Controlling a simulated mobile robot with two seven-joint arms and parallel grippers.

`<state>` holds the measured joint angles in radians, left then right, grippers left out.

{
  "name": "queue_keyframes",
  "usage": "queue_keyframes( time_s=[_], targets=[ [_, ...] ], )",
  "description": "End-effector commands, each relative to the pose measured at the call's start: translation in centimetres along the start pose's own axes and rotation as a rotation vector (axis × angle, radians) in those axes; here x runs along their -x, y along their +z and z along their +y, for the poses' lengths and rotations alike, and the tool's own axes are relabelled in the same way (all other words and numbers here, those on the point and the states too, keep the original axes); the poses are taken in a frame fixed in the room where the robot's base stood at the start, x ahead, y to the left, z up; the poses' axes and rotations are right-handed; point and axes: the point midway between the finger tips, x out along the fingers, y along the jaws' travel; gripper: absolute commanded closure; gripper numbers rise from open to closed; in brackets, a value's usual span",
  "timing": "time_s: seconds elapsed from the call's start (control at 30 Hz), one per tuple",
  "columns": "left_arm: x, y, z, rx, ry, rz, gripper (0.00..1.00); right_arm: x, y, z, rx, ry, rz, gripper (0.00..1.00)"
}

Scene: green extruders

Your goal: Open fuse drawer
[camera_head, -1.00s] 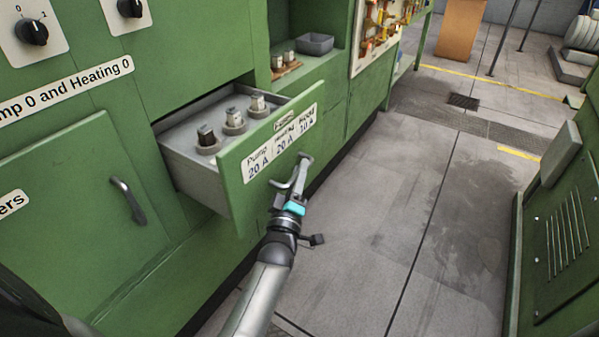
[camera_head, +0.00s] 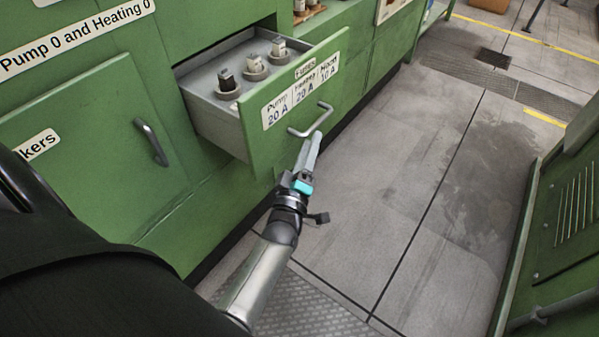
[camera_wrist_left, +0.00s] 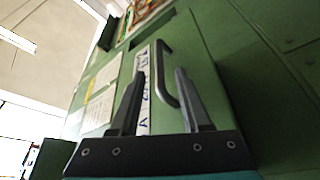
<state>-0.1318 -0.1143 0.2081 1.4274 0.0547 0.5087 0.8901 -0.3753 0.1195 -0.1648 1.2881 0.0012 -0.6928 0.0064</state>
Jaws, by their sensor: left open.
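The green fuse drawer (camera_head: 288,132) is pulled out of the cabinet, and several fuses in round sockets, such as one fuse (camera_head: 228,84), stand in its grey tray. Its front carries a white label with "Pump 20 A" and a metal handle (camera_head: 313,124). My left gripper (camera_head: 313,145) is just below the handle in the head view, open and empty. In the left wrist view the open left gripper (camera_wrist_left: 160,95) points at the drawer front, with the handle (camera_wrist_left: 168,75) beyond and between the fingers, apart from them as far as I can tell. My right gripper is not in view.
A closed green door with a handle (camera_head: 151,142) is left of the drawer. A green cabinet with vents (camera_head: 566,225) stands at the right. The grey floor (camera_head: 420,180) between them is clear.

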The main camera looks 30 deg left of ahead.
Motion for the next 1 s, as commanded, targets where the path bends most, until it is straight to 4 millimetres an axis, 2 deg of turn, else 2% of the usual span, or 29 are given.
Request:
queue_keyframes(
  time_s=[0.2, 0.4, 0.6, 1.0],
  targets=[
    [4.4, -0.1, 0.0, -0.002, -0.003, -0.002, 0.53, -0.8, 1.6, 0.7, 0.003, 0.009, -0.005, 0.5],
    [7.2, 0.0, 0.0, -0.001, -0.001, -0.001, 0.53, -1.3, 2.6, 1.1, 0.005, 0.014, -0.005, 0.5],
    [8.1, 0.0, 0.0, -0.001, 0.0, 0.0, 0.53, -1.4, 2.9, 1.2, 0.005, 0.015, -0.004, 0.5],
    [8.1, 0.0, 0.0, -0.001, 0.001, 0.0, 0.53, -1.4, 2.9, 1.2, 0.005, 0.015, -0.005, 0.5]
  ],
)
